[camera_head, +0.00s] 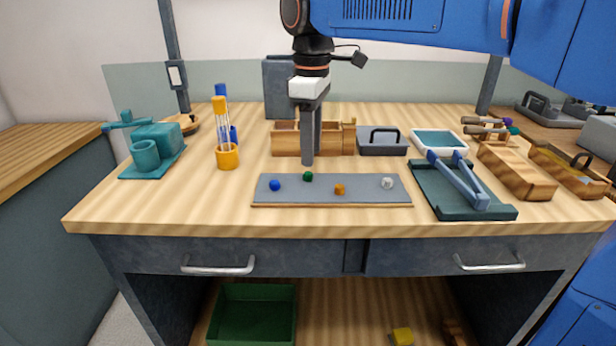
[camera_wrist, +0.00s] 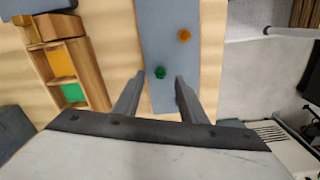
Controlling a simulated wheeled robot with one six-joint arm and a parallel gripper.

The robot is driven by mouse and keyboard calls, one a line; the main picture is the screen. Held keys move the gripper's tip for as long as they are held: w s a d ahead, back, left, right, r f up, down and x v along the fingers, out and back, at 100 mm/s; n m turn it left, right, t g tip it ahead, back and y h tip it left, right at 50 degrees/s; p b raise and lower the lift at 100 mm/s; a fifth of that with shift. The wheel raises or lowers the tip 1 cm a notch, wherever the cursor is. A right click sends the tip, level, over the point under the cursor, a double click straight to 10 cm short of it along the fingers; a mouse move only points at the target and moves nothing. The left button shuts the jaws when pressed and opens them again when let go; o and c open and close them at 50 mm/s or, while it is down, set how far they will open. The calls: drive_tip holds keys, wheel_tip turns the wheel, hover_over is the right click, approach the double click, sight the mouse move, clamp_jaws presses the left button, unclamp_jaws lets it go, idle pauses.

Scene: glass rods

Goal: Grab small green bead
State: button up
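The small green bead (camera_head: 308,176) sits on a grey mat (camera_head: 355,198) with a wooden edge, near its back edge. In the wrist view the green bead (camera_wrist: 160,72) lies between and just past my fingertips, with clear space to each side. My gripper (camera_head: 308,160) points down above the back edge of the mat; in the wrist view its two fingers (camera_wrist: 160,78) are apart and nothing is held. How high the fingertips are above the bead is hard to tell.
On the same mat are a blue bead (camera_head: 275,185), an orange bead (camera_head: 340,189) and a white or clear bead (camera_head: 387,183). A wooden compartment box (camera_head: 285,140) stands behind. An orange cup with rods (camera_head: 227,157) is left; a dark green tray (camera_head: 450,205) is right.

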sight(309, 173)
drive_tip(key=shift+a+f, duration=0.15)
drive_tip(key=shift+f, duration=1.15)
drive_tip(key=shift+a+f, duration=0.1)
drive_tip(key=shift+f, duration=1.15)
clamp_jaws()
